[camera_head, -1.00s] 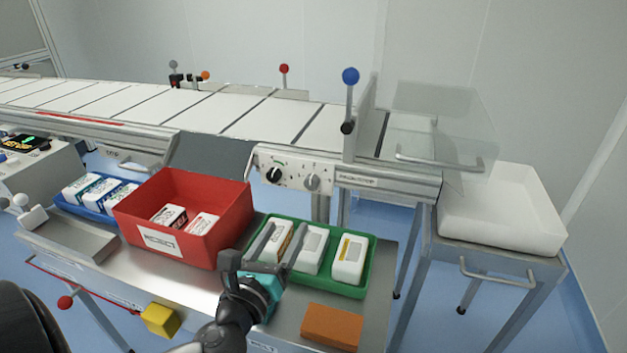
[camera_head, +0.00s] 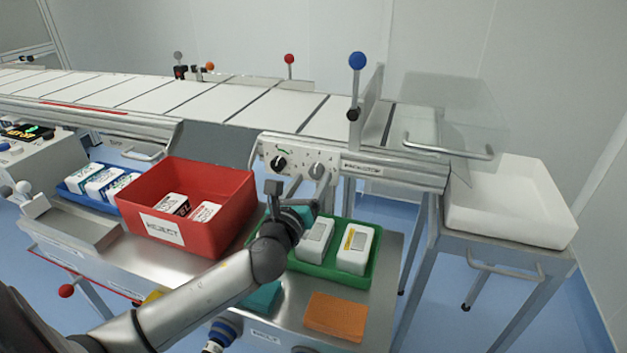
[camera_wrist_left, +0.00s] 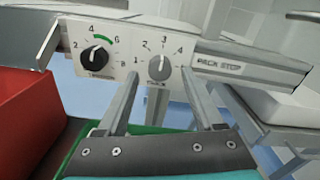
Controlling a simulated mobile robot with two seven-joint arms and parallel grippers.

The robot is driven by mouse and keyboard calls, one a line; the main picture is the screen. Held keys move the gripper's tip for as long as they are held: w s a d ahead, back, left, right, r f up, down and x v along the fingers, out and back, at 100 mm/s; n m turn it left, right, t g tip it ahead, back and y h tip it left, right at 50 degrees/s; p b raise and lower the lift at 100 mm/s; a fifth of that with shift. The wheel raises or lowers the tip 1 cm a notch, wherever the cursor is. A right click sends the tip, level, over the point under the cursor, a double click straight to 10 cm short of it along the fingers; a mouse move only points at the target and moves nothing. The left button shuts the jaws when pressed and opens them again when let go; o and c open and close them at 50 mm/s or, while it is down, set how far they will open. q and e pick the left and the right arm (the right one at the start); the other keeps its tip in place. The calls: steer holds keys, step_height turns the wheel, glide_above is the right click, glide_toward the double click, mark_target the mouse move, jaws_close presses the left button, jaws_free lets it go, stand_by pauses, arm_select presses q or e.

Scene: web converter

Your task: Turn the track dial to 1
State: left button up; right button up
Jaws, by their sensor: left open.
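The control panel (camera_head: 296,163) is on the conveyor's front side. It carries a black dial (camera_wrist_left: 95,60) at left and a grey dial (camera_wrist_left: 159,67) at right, with numbers 1 to 4 around the grey one. The small label under the grey dial looks like "TRACK". Its ridge looks roughly upright; the exact number is hard to tell. The grey dial also shows in the head view (camera_head: 317,171). My left gripper (camera_head: 298,182) is open and empty below and in front of the panel. In the left wrist view its fingers (camera_wrist_left: 160,88) stand on either side of the grey dial, apparently short of it.
A red bin (camera_head: 190,235) stands left of my left gripper, and a green tray (camera_head: 330,275) with white packs lies below it. An orange block (camera_head: 335,317) lies on the steel table. A conveyor guard with a handle and a white tray (camera_head: 515,225) are at right.

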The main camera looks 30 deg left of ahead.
arm_select(q)
steer(key=shift+x, duration=1.1)
jaws_close()
